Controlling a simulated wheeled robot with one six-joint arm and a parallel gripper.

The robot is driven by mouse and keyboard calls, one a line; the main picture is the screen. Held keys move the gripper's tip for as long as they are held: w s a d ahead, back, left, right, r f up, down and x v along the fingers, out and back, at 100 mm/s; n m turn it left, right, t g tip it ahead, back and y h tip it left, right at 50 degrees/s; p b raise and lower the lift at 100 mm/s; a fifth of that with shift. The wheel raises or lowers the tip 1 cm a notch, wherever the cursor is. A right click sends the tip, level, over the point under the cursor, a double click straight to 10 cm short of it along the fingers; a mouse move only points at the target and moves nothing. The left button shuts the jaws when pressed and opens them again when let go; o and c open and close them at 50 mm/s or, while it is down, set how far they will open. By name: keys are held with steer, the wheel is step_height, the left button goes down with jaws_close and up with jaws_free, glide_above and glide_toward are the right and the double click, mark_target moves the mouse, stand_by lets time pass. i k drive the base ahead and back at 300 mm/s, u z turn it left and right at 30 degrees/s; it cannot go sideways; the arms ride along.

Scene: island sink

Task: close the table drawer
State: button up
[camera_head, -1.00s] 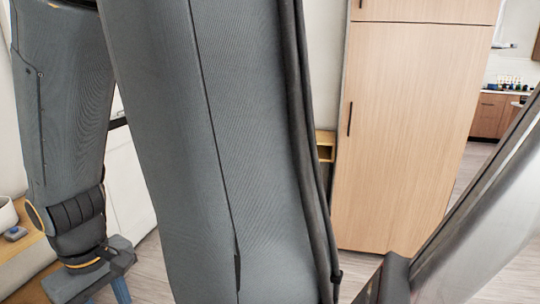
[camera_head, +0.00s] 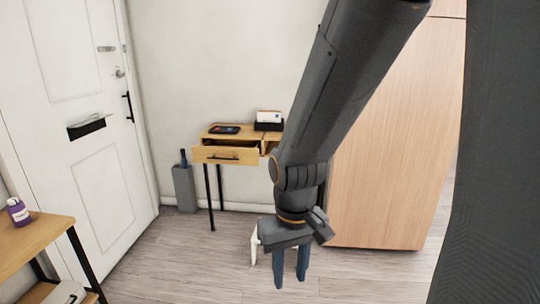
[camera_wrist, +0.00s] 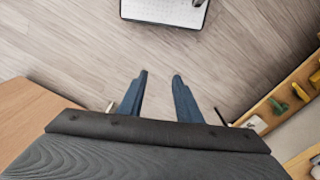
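The small wooden table (camera_head: 218,133) stands against the white wall in the head view, on thin black legs. Its left drawer (camera_head: 215,155), with a dark bar handle, is pulled out toward me, and its dark inside shows. Part of the table's right side is hidden behind my arm. My gripper (camera_head: 290,281) hangs over the floor in front and to the right of the drawer, pointing down and apart from it. In the wrist view my gripper (camera_wrist: 157,74) has two blue fingers spread with bare floor between them. The drawer is not recognisable there.
A white door (camera_head: 95,110) is at left, and a wooden side table (camera_head: 35,238) with a purple jar is at lower left. A grey stand (camera_head: 185,188) with a bottle stands beside the table. A tall wooden cabinet (camera_head: 395,150) rises at right. The floor between is clear.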

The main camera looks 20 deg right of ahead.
mark_target(241, 152)
steer(key=z, duration=0.45)
steer(key=i, duration=1.85)
steer(key=u, duration=0.25)
